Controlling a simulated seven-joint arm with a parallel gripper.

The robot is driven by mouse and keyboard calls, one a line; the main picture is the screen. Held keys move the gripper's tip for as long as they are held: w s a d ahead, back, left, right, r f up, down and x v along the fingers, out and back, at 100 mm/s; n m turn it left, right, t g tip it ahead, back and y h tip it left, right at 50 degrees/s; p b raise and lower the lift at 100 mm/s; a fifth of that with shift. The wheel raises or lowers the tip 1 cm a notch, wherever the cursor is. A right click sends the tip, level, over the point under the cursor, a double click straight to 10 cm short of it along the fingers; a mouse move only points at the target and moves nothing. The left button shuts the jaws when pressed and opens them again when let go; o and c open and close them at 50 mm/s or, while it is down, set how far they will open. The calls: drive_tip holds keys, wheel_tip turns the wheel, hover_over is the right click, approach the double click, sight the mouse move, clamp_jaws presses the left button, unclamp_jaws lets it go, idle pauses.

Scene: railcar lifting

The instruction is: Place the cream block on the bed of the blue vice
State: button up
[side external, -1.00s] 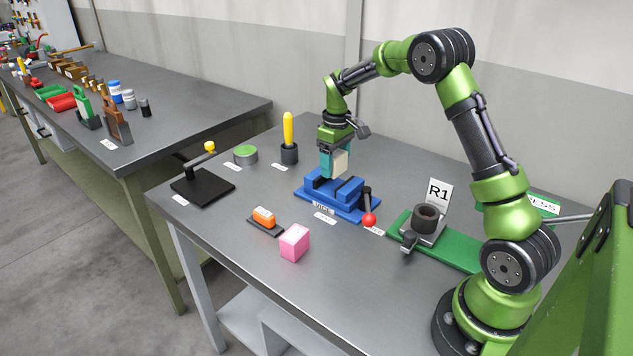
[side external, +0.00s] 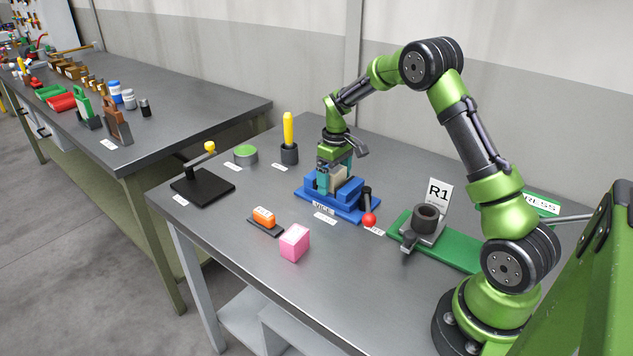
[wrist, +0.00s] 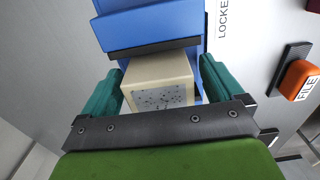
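The cream block (side external: 335,179) sits low on the bed of the blue vice (side external: 351,206), between the vice's raised jaws. In the wrist view the cream block (wrist: 158,82) lies between my teal fingers, its speckled end facing the camera, beside a dark-edged jaw of the blue vice (wrist: 150,28). My gripper (side external: 335,176) is down around the block with its fingers spread on either side. A narrow gap shows between the block and the right finger in the wrist view. The block's underside is hidden.
A red-knobbed lever (side external: 369,219) stands at the vice's right. A pink block (side external: 294,242) and an orange block (side external: 263,216) lie in front. A yellow-handled tool in a dark holder (side external: 289,153) stands behind left. The green fixture (side external: 455,252) is to the right.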

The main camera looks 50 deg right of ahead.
sight(335, 169)
drive_tip(key=shift+r, duration=0.1)
wheel_tip(335, 169, up, 12)
drive_tip(key=shift+f, duration=0.1)
drive_tip(key=s+a+r+t, duration=0.2)
drive_tip(key=s+a+r, duration=0.2)
drive_tip(key=a+r, duration=0.3)
drive_tip(key=s+a+r+m+t+y, duration=0.1)
drive_tip(key=s+a+m+t, duration=0.3)
drive_tip(key=s+a, duration=1)
drive_tip(key=s+t+y, duration=0.1)
drive_tip(key=s, duration=0.3)
drive_tip(key=shift+a+r, duration=0.15)
drive_tip(key=shift+r, duration=0.05)
